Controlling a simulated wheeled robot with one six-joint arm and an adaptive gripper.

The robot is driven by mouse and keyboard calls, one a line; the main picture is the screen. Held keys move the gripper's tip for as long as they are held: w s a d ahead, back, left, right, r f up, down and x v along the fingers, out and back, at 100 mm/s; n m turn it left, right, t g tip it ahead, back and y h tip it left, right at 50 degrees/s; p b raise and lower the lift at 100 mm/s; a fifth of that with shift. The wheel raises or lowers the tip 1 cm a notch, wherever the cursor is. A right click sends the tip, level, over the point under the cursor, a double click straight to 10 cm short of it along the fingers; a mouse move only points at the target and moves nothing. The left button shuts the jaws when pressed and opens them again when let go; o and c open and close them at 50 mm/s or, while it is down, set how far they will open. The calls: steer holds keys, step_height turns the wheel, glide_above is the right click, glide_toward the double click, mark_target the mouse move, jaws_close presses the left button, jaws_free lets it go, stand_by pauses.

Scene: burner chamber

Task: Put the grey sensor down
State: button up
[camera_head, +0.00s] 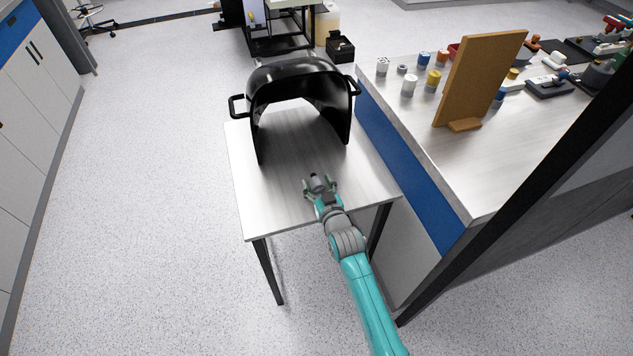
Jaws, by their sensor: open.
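My gripper (320,187) is open, low over the front part of a small light table (270,196). A small dark grey piece, which looks like the grey sensor (317,182), shows between its fingers. I cannot tell whether it rests on the tabletop or touches a finger. Its lower part is hidden by the gripper. A black arched chamber shell (300,72) with side handles stands on the table behind my gripper, its opening facing me.
A higher bench (400,118) with a blue side stands close on the right. It holds a brown upright board (480,78) and several small coloured containers (433,79). A dark slanted post (500,225) crosses the right foreground. The table's left front is bare.

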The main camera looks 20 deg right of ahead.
steer(key=s+r, duration=0.1)
steer(key=s, duration=0.9)
steer(key=shift+s+r, duration=0.3)
steer(key=shift+s, duration=0.1)
steer(key=s+f, duration=0.2)
steer(key=s, duration=1.9)
steer(key=s+r, duration=0.5)
steer(key=s, duration=0.5)
steer(key=s+r+g, duration=0.1)
steer(key=s+r, duration=0.5)
steer(key=s, duration=0.5)
steer(key=shift+r, duration=0.1)
